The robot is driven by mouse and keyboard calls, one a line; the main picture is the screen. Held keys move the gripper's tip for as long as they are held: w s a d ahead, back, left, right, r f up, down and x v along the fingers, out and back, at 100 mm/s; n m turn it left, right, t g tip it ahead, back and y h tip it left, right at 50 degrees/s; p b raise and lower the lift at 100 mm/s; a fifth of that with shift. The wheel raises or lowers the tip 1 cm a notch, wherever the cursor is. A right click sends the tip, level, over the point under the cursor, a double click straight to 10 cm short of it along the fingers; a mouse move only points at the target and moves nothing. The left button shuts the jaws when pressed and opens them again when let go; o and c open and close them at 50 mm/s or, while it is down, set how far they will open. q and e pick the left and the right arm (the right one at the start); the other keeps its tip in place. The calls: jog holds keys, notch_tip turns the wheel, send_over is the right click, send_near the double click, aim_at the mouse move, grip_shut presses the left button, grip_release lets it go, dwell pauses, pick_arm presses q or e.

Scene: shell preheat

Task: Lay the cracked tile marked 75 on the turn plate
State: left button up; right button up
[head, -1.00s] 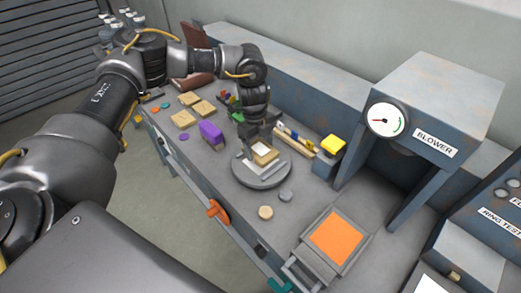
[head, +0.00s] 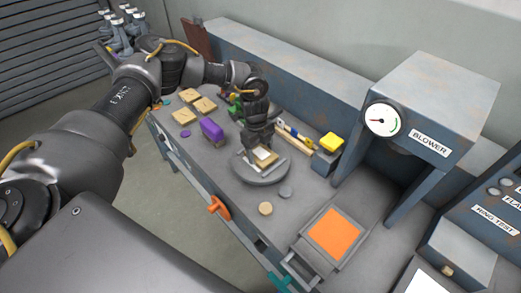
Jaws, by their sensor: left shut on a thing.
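A tan tile (head: 265,157) is at the round grey turn plate (head: 262,178) in the middle of the bench, over the pale fixture on top of the plate. My left gripper (head: 259,152) points down over the plate and is shut on this tile. I cannot tell whether the tile touches the plate. No number or crack can be read on it. Several similar tan tiles (head: 184,117) lie on the bench at the back left. My right gripper is not in view.
A purple block (head: 212,131) stands left of the plate. A yellow-topped box (head: 331,142) is behind right. An orange square pad (head: 333,233) and the blower housing (head: 431,105) are at the right.

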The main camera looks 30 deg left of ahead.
aim_at(257, 150)
pick_arm(q)
jog(key=o, duration=1.3)
jog(key=shift+f, duration=0.15)
jog(key=shift+c, duration=0.2)
jog(key=shift+r, duration=0.3)
notch_tip(257, 150, up, 12)
jog(key=a+b, duration=0.1)
jog(key=b, duration=0.2)
jog(key=shift+w+a+f, duration=0.15)
jog(key=shift+w+a, duration=0.15)
jog(key=shift+a, duration=0.05)
